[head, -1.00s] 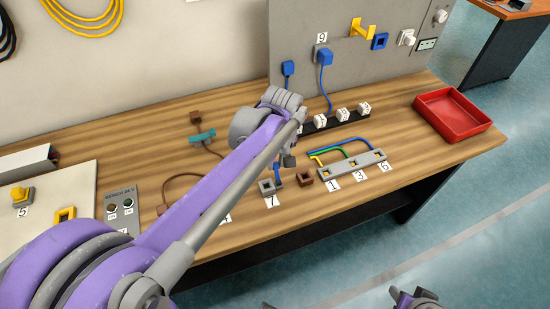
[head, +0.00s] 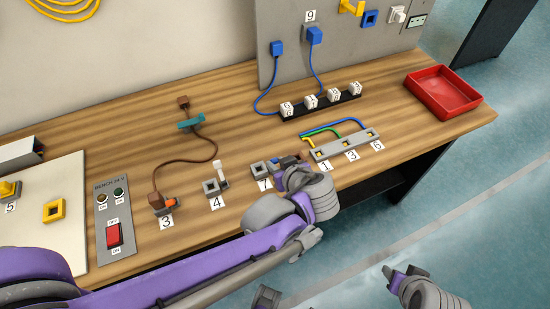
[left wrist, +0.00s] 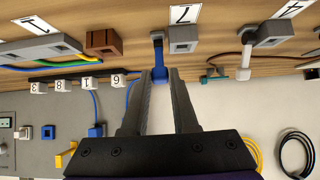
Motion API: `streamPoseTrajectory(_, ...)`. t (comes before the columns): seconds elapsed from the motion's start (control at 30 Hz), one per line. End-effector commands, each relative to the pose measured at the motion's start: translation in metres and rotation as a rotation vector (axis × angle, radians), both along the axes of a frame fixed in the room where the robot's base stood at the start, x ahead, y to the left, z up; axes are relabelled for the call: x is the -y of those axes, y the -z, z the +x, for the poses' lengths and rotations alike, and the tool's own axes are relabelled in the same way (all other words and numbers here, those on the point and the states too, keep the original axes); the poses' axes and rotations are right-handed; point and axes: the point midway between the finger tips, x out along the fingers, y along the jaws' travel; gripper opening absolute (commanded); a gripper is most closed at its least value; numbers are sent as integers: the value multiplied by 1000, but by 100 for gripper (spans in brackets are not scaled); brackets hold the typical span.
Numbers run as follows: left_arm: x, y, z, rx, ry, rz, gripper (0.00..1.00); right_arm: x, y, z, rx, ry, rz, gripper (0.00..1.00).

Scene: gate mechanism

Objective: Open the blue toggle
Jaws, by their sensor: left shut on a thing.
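The blue toggle (left wrist: 158,55) shows in the left wrist view beside a grey square block (left wrist: 183,46) at label 7 (left wrist: 184,14). Its lever sticks out toward my wrist camera. My left gripper (left wrist: 160,73) is shut on the lever, with one finger on each side at the tips. In the head view my left gripper (head: 284,166) is just right of the block at label 7 (head: 259,168) and mostly covers the toggle. My right gripper (head: 402,274) is low in the head view, over the floor, apart from the bench; its opening is unclear.
A white toggle (head: 222,173) stands at label 4 on the left. A brown block (left wrist: 103,43) and the grey strip with numbered sockets (head: 345,145) are on the other side. White numbered cubes (head: 310,102) and a red tray (head: 443,95) lie farther off.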

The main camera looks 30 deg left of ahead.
Motion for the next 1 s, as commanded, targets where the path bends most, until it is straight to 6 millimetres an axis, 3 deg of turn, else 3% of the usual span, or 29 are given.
streamPoseTrajectory(0.87,8,11,-8,-9,-1,-11,0,0,2,0,-1,0,0,50)
streamPoseTrajectory(0.9,8,11,-8,-9,-1,-11,34,0,2,0,-1,0,0,50)
streamPoseTrajectory(1.0,8,10,-8,-7,-1,-10,52,0,2,0,-1,0,0,50)
